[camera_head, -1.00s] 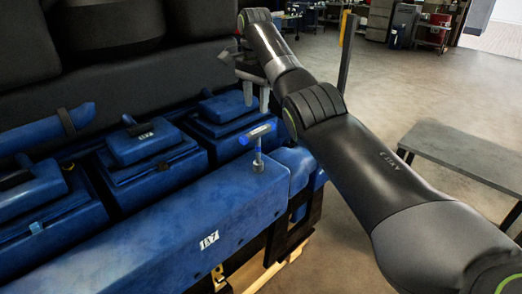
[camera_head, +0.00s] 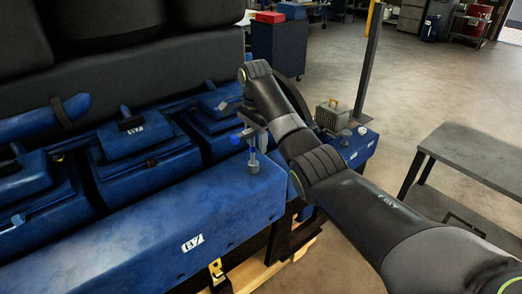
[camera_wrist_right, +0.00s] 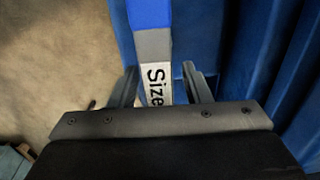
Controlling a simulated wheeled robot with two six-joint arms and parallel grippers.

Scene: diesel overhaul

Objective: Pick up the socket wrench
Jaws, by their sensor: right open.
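The socket wrench (camera_head: 253,165) stands upright on the blue engine block (camera_head: 150,235), near the block's right end. Its blue crossbar end shows left of my gripper in the head view; the rest of the bar is partly hidden. My right gripper (camera_head: 256,140) is over the wrench's top, pointing down. In the right wrist view the wrench's blue and grey handle with a white "Size" label (camera_wrist_right: 157,85) lies between the two open fingers (camera_wrist_right: 159,88), with a gap on each side. My left gripper is out of view.
Blue engine covers (camera_head: 145,160) line the left, below a dark upper body. A grey bench (camera_head: 475,150) stands at the right. A small grey box-shaped device (camera_head: 332,115) is beyond my arm. Open floor lies between the engine and bench.

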